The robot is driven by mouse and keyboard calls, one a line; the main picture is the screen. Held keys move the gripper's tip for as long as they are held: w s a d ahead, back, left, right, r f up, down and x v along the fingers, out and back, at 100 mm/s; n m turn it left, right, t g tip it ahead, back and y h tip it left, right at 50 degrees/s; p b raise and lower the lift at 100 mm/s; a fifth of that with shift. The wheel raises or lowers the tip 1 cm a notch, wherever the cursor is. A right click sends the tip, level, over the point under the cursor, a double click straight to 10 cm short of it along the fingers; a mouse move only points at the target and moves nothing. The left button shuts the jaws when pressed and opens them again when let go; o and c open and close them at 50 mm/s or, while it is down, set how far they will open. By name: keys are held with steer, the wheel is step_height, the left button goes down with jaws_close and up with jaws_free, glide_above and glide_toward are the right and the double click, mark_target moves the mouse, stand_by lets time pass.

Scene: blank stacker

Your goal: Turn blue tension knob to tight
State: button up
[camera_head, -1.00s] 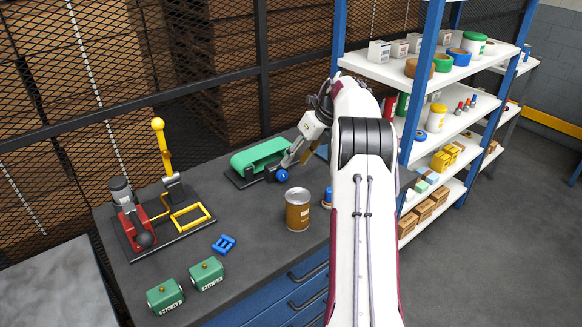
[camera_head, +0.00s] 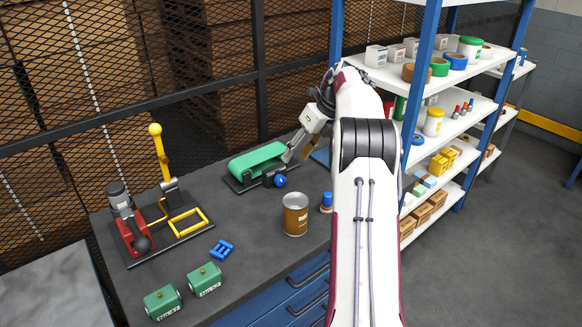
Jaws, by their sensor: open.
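The blue tension knob (camera_head: 280,181) sits at the front right end of a small conveyor with a green belt (camera_head: 257,160), on the dark workbench. My gripper (camera_head: 289,157) is just above and behind the knob, at the conveyor's right end, with its fingers pointing down and to the left. It is open. I cannot tell whether a finger touches the knob or the conveyor. The knob's marking is too small to read.
A brown can (camera_head: 295,214) and a blue-topped bottle (camera_head: 326,202) stand in front of the conveyor. A red and yellow lever device (camera_head: 187,222), a blue piece (camera_head: 222,250) and two green boxes (camera_head: 204,280) are left. Shelves (camera_head: 480,68) stand right.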

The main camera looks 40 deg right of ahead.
steer(key=w+a+r+m+t+y, duration=0.2)
steer(key=w+a+r+t, duration=0.3)
steer(key=w+a+r, duration=0.55)
steer(key=w+d+r+m+t+h, duration=0.45)
steer(key=w+r+m+t, duration=0.25)
steer(key=w+r+m, duration=0.3)
steer(key=s+d+f+m+g+h, duration=0.65)
steer(key=s+d+f+m, duration=0.35)
steer(key=m, duration=0.6)
steer(key=s+a+f+m+g+y, duration=0.1)
steer(key=s+a+f+m+g, duration=0.1)
steer(key=f, duration=0.5)
steer(key=s+a+f+m+g+y, duration=0.2)
steer(key=s+a+f+m+g, duration=0.1)
steer(key=s+a+f+m, duration=0.2)
step_height(320, 180, down, 2)
steer(key=shift+s+a+f+g, duration=0.2)
steer(key=shift+s+a+g, duration=0.15)
steer(key=shift+s+a, duration=0.75)
